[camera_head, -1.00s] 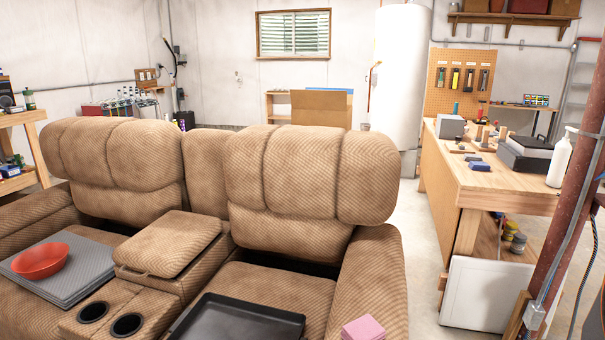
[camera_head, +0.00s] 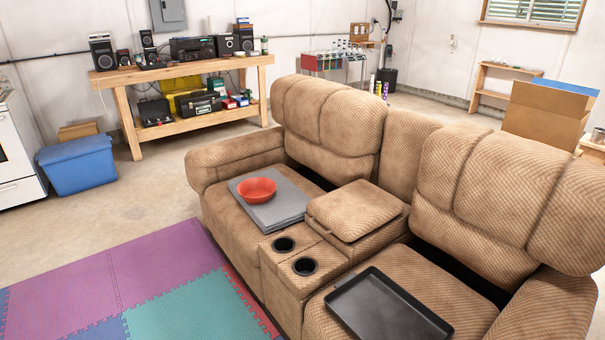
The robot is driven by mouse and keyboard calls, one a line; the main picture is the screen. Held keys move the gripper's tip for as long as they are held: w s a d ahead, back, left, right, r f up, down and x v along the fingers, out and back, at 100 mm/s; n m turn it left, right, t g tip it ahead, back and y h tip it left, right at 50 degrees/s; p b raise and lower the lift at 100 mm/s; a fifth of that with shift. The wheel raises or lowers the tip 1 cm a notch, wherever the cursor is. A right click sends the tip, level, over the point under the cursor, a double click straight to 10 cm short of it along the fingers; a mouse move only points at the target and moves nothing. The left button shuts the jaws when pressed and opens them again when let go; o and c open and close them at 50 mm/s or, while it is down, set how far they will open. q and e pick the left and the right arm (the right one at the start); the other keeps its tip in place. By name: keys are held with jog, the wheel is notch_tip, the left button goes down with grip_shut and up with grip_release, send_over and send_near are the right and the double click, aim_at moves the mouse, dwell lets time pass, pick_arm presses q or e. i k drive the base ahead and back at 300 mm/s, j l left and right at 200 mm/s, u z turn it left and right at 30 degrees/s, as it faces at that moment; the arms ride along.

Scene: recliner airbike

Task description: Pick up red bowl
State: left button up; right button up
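The red bowl (camera_head: 257,189) sits upright on a stack of flat grey mats (camera_head: 282,212). The stack lies on the left seat of the brown recliner sofa (camera_head: 235,234). The bowl is open at the top and looks empty. Neither of my grippers shows in the head view.
A black tray (camera_head: 388,306) lies on the right seat. The centre console (camera_head: 295,252) has two cup holders. Coloured foam mats (camera_head: 120,285) cover the floor at front left. A wooden bench (camera_head: 190,70) with electronics stands behind, and a blue bin (camera_head: 77,165) at left. Bare floor lies between.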

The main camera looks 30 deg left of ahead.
aim_at(258, 190)
jog(key=u, duration=1.4)
jog(key=i+z, duration=0.15)
jog(key=z, duration=0.25)
jog(key=i+j+z, duration=0.15)
jog(key=z, duration=0.25)
jog(key=i+j+z, duration=0.1)
jog(key=i+j, duration=0.15)
jog(key=i+j+z, duration=0.15)
jog(key=j, duration=0.25)
jog(key=i+j+z, duration=0.1)
jog(key=i+j, duration=0.2)
jog(key=i+j+z, duration=0.1)
jog(key=j, duration=0.35)
jog(key=i+j+z, duration=0.15)
jog(key=i+j, duration=0.15)
jog(key=j, duration=0.1)
